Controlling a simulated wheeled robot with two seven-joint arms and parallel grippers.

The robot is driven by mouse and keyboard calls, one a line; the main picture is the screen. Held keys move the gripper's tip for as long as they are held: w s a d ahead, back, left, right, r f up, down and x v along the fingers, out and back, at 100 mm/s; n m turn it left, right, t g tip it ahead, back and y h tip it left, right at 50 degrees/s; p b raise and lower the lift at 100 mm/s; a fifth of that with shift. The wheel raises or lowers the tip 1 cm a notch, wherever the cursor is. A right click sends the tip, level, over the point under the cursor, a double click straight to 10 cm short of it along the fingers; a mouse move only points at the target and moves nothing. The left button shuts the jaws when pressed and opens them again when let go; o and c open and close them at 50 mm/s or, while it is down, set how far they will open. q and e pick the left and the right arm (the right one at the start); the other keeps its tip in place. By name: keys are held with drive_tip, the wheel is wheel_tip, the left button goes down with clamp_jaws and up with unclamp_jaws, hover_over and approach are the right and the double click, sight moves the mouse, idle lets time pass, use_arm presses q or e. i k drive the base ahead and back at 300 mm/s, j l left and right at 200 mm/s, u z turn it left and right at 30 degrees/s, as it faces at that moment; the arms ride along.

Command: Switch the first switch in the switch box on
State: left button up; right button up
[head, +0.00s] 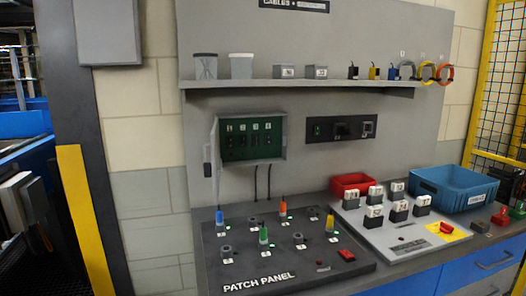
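The switch box (285,153) is a grey box on the wall panel, with its door (211,160) swung open at the left. Inside is a dark green board (250,138) with a row of several small labelled switches. The first switch (231,143) is at the left end of the row. The switches are too small and dark to tell which way they point. Two dark cables hang below the box. Neither of my grippers shows in the head view.
Below the box lies a patch panel (225,268) with upright coloured plugs. Right of it are a grey board (385,245) with labelled blocks, a red bin (350,183) and a blue crate (452,188). A shelf (300,84) with cups and cables runs above. A black wall panel (325,130) is right.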

sight(230, 140)
drive_tip(key=i+j+z, duration=0.2)
drive_tip(key=j, duration=0.4)
drive_tip(key=j+z, duration=0.2)
drive_tip(key=j, duration=0.35)
drive_tip(key=i+j+z, duration=0.2)
drive_tip(key=j, duration=0.45)
drive_tip(key=l+u, duration=0.25)
drive_tip(key=l, duration=0.35)
drive_tip(key=k+l+u, duration=0.1)
drive_tip(key=l+u, duration=0.15)
drive_tip(key=l, duration=0.35)
